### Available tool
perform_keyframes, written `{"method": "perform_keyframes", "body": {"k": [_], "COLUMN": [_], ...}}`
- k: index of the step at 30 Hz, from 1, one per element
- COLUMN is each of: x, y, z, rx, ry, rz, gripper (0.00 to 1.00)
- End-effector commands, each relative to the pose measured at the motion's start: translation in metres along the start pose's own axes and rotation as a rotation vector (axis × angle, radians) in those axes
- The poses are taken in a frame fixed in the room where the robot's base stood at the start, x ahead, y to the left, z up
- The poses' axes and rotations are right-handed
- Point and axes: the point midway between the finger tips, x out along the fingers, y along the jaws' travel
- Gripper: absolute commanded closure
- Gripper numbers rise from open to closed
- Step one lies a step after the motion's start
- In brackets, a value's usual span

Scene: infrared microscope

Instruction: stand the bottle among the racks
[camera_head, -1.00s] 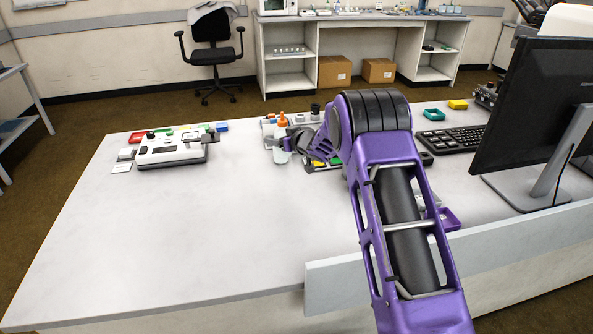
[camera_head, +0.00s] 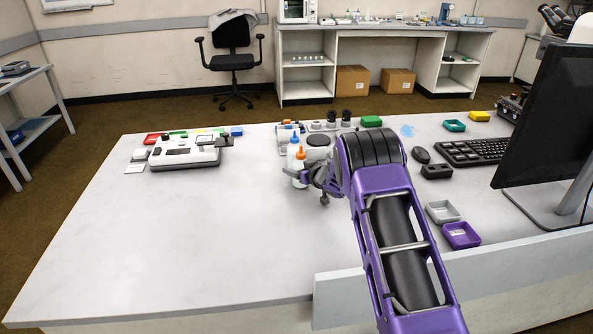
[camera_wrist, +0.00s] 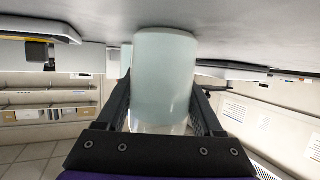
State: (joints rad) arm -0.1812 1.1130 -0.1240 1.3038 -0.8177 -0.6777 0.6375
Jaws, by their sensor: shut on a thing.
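The bottle (camera_head: 299,168) has an orange cap and a pale, translucent body. My gripper (camera_head: 301,178) is shut on its body, with the bottle roughly upright. In the wrist view the bottle (camera_wrist: 166,75) fills the space between my two fingers. That view is upside down, and the bottle's base is at or close to the grey tabletop; contact cannot be told. A second bottle with a blue cap (camera_head: 294,143) stands just behind it. Racks are not clearly made out; my arm covers part of the bench there.
A round dark-topped container (camera_head: 317,146) is behind my gripper. Small dark-topped pots (camera_head: 332,117) and a green box (camera_head: 371,121) line the back edge. A white instrument (camera_head: 185,151) stands at left. Keyboard (camera_head: 474,152) and monitor are at right. The front-left tabletop (camera_head: 170,240) is clear.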

Motion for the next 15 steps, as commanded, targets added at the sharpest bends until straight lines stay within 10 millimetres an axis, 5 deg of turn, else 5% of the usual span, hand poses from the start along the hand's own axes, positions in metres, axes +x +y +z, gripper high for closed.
{"method": "perform_keyframes", "body": {"k": [10, 11, 15], "x": [0.0017, 0.0014, 0.0012], "y": [0.0002, 0.0001, 0.0], "z": [0.0019, 0.0019, 0.0016], "rx": [-0.001, -0.001, -0.001], "ry": [0.005, 0.003, 0.003], "rz": [0.0, 0.0, 0.0], "gripper": [1.0, 0.28, 0.03]}}
